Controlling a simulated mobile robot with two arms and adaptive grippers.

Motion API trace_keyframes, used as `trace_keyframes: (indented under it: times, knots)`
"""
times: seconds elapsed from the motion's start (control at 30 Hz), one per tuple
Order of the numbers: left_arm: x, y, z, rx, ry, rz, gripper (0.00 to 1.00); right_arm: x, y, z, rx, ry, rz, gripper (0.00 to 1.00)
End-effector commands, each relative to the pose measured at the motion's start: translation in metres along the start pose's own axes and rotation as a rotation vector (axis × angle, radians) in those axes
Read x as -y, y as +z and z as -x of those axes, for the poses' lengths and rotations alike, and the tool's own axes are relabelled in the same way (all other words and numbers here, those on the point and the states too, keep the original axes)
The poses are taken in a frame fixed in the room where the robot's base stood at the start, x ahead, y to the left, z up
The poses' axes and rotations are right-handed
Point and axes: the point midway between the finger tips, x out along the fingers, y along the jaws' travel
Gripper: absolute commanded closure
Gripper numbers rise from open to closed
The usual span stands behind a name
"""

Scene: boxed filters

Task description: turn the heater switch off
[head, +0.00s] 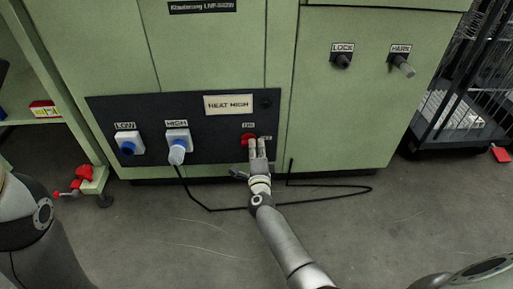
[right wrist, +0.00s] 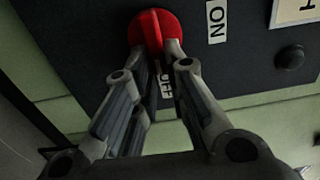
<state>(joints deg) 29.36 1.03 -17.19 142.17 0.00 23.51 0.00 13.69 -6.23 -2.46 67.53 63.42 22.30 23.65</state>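The heater switch is a red round knob with a raised ridge, on the dark panel (head: 220,150) low on the green cabinet. It shows in the head view (head: 247,140) and large in the right wrist view (right wrist: 153,28). An ON label (right wrist: 217,20) sits beside it and an OFF label (right wrist: 167,84) below it in the wrist view; the ridge runs roughly toward OFF. My right gripper (head: 257,143) is at the knob, its narrowly spaced fingertips (right wrist: 157,55) on both sides of the ridge. The fingers hide part of the knob. My left gripper is out of view.
A blue LOW plug (head: 128,147) and a pale plug at HIGH (head: 178,148) are left of the switch, with a black cable (head: 330,197) on the floor. A HEAT HIGH sign (head: 229,104) is above. LOCK (head: 342,61) and HARN (head: 402,67) handles project at upper right.

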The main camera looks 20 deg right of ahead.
Motion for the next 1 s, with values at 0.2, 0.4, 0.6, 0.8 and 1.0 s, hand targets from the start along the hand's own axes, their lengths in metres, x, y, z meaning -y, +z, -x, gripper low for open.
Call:
trace_keyframes:
  times: [0.2, 0.4, 0.6, 0.8, 1.0]
  knots:
    - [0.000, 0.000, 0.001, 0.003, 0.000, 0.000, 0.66, -0.001, 0.000, 0.000, 0.000, 0.001, 0.002, 0.66]
    - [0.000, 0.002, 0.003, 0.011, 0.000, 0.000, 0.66, 0.000, 0.000, 0.000, 0.000, 0.000, 0.003, 0.66]
    - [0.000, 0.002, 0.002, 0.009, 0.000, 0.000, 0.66, 0.001, 0.000, 0.000, 0.000, -0.001, 0.009, 0.66]
    - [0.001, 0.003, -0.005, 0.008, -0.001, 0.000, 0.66, 0.005, 0.000, 0.000, 0.001, 0.000, 0.105, 0.66]
    - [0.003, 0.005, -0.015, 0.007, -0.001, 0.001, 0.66, 0.010, 0.001, 0.000, 0.001, -0.001, 0.297, 0.66]
